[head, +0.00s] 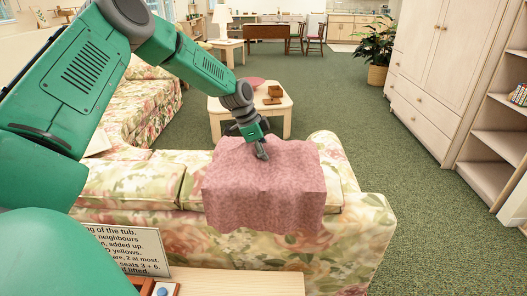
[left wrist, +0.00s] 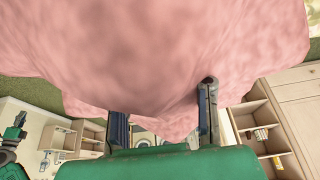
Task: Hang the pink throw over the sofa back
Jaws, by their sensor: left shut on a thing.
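The pink throw (head: 265,190) lies draped over the back of the floral sofa (head: 135,184). Its near part hangs down the side of the sofa back that faces me, and its far part lies on the seat side. My left gripper (head: 262,153) is at the throw's far upper edge and is shut on it. In the left wrist view the pink cloth (left wrist: 170,50) fills the upper part, between and above the fingers (left wrist: 165,125). The far lower edge of the throw is hidden. My right gripper is not in view.
A low table (head: 284,104) with a red bowl (head: 251,82) and brown objects stands beyond the sofa. A wooden surface (head: 240,284) with a printed sign (head: 122,252) is close in front of me. A cabinet (head: 440,70) and shelves (head: 500,143) stand right. Green carpet is clear between.

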